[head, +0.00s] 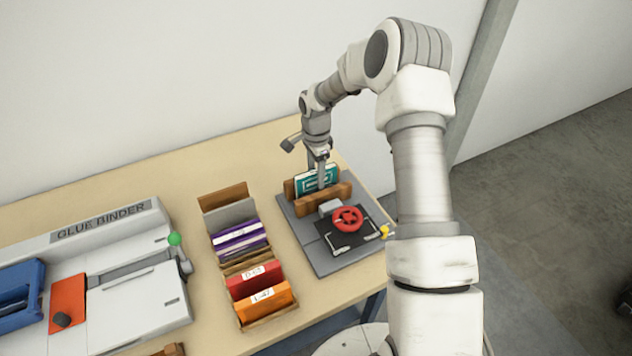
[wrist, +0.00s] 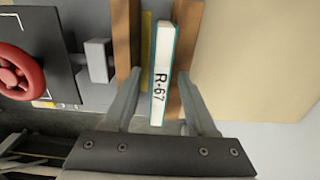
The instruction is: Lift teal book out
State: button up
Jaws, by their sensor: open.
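The teal book (head: 319,180) stands upright between the wooden boards of a holder (head: 336,194) on a grey press base. In the wrist view its white spine (wrist: 161,75), marked R-67, faces my camera, with thin teal cover edges beside it. My gripper (head: 318,178) points down over the book. In the wrist view its two open fingers (wrist: 157,85) lie to either side of the spine, with a gap showing on both sides. The fingertips overlap the holder's boards in the picture, and I cannot tell how deep they reach.
A red handwheel (head: 347,219) sits on the press beside the holder, with a yellow-tipped lever (head: 384,232) near the table edge. A wooden rack (head: 267,318) of purple, red and orange books stands to the left. The glue binder (head: 130,290) fills the far left.

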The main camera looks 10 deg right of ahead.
grip_shut()
jog(key=shift+r, duration=0.1)
dwell(0.5)
